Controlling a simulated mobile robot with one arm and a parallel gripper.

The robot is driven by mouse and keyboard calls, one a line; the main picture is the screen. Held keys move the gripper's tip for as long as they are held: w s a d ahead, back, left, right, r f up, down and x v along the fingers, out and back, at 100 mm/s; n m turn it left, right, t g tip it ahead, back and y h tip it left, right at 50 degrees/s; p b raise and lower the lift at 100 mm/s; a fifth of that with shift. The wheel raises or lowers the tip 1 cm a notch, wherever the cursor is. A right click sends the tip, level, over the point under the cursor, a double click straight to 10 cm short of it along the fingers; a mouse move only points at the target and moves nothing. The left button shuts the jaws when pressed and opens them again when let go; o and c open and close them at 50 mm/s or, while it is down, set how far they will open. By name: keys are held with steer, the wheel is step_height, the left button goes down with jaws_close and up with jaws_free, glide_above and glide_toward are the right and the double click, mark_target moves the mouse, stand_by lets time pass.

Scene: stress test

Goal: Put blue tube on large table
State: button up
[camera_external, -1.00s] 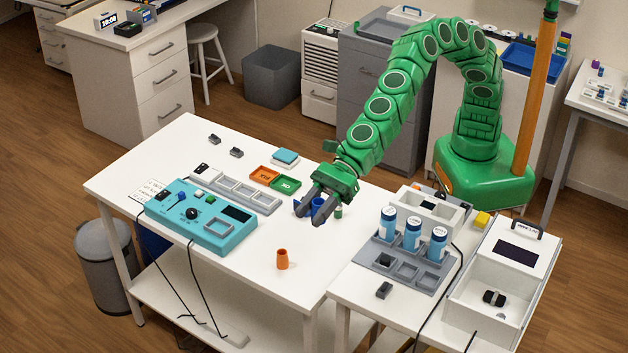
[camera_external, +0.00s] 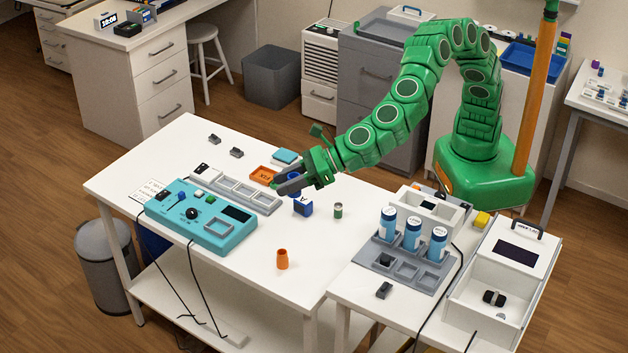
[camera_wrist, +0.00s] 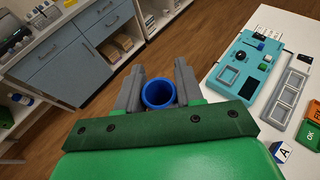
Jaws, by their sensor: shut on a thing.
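The blue tube (camera_wrist: 158,94) is a round, open-ended ring in the wrist view, between my gripper's two grey fingers. My gripper (camera_external: 288,185) is shut on the tube and held sideways above the large table (camera_external: 185,145), pointing left in the external view. The tube is mostly hidden by the fingers in the external view. The large table has a white top. A blue block with a letter A (camera_external: 303,207) stands on it just below my gripper; it also shows in the wrist view (camera_wrist: 282,152).
A rack with blue-labelled bottles (camera_external: 413,235) stands to the right. The table's front middle is mostly clear.

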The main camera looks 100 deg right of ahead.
steer(key=s+d+f+m+g+h, duration=0.1)
steer(key=s+d+m+g+h, duration=0.3)
steer(key=d, duration=0.4)
steer(key=s+d+m+g+h, duration=0.1)
steer(key=s+d+m+h, duration=0.35)
steer(key=s+d, duration=0.35)
steer(key=s+d+f+m+g+h, duration=0.1)
steer(key=s+d+m+g+h, duration=0.3)
steer(key=d, duration=0.5)
step_height(320, 180, down, 16)
steer(key=m, duration=0.1)
steer(key=w+a+f, duration=0.1)
steer(key=w+f, duration=0.2)
steer(key=w, duration=0.1)
steer(key=w+a+f, duration=0.1)
steer(key=w+f, duration=0.2)
steer(key=w, duration=0.1)
steer(key=w+a+f, duration=0.1)
steer(key=w+f, duration=0.2)
steer(key=w, duration=0.1)
steer(key=shift+w+a, duration=0.2)
steer(key=shift+w, duration=0.2)
steer(key=shift+w+a+f, duration=0.1)
steer(key=shift+w+f, duration=0.25)
steer(key=shift+f, duration=0.4)
steer(key=shift+f+t, duration=0.3)
steer(key=shift+f, duration=0.95)
steer(key=shift+f, duration=0.1)
